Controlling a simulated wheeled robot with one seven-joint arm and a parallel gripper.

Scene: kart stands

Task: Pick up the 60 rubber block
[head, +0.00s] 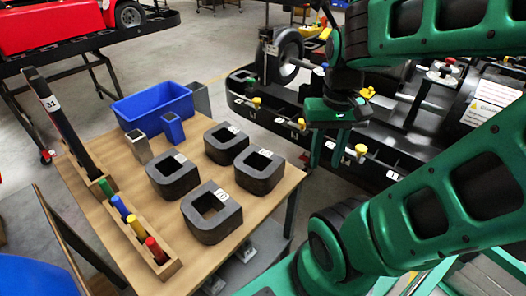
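Several dark grey rubber blocks, each with a square hole and a small white label, lie on the wooden table. One is at the back (222,152), one at the right (258,184), one at the left (172,188) and one at the front (212,230). The front label seems to read 70; the others are too small to read, so I cannot tell which is the 60 block. My gripper (326,160) hangs right of the table, over the black stand, fingers pointing down. Its green fingers are apart with nothing seen between them. It touches no block.
On the wooden table (103,235) are a blue bin (154,106), a grey cup (138,147), a small blue cup (173,129) and a wooden rack (165,268) with coloured cylinders. A tall dark piece marked 31 (60,120) stands at left. The black kart stand (275,112) is at right.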

